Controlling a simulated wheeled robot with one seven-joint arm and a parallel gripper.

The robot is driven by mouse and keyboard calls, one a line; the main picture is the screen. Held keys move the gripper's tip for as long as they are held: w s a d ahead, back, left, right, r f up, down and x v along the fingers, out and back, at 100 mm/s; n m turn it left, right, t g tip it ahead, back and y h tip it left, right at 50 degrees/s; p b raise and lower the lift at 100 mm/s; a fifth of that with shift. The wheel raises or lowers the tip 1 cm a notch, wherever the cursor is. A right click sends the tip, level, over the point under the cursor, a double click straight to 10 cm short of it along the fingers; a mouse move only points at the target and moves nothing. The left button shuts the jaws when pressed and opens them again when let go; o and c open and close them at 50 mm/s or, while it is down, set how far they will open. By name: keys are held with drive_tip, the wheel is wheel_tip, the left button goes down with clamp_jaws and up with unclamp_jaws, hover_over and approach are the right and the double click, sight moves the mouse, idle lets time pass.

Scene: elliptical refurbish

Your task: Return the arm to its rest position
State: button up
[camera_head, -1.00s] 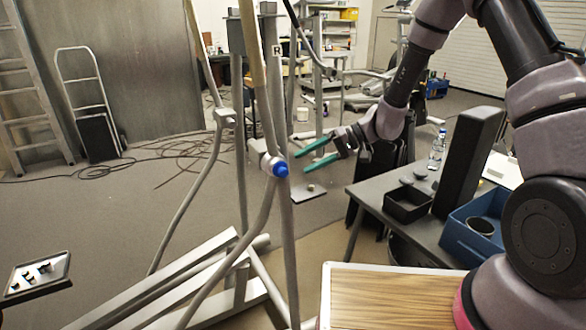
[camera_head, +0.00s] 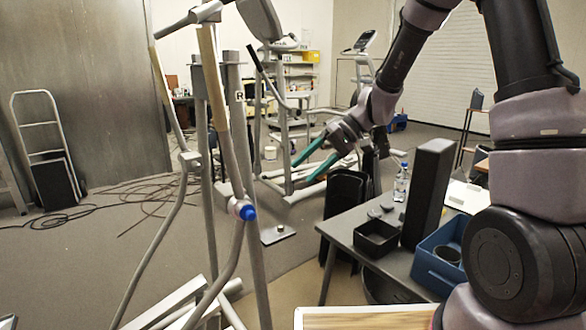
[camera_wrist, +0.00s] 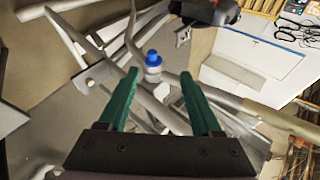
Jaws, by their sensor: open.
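My gripper (camera_head: 314,160) has green fingers and is at the end of my arm, in mid-air right of the grey elliptical frame (camera_head: 213,150). In the wrist view my gripper (camera_wrist: 163,90) is open, its two green fingers spread apart with nothing between them. A blue-capped joint (camera_head: 246,211) on the elliptical's linkage is left of and below my gripper in the head view. The blue-capped joint also shows in the wrist view (camera_wrist: 153,60), beyond the fingertips and apart from them.
A dark table (camera_head: 350,232) at the right bears a black tray (camera_head: 377,238), a blue bin (camera_head: 425,262), a tall black box (camera_head: 428,193) and a bottle (camera_head: 401,184). A hand truck (camera_head: 45,150) stands at the left wall. Cables (camera_head: 95,205) lie on the floor.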

drive_tip(key=s+d+r+m+t+h, duration=0.3)
drive_tip(key=s+d+r+m+t, duration=0.1)
drive_tip(key=s+d+r, duration=0.3)
drive_tip(key=s+d+r+m+t+h, duration=0.4)
drive_tip(key=s+d+r, duration=0.4)
drive_tip(key=d+r, duration=0.3)
drive_tip(key=d+t, duration=0.1)
drive_tip(key=d, duration=0.2)
drive_tip(key=shift+s+h, duration=0.25)
drive_tip(key=shift+h, duration=0.05)
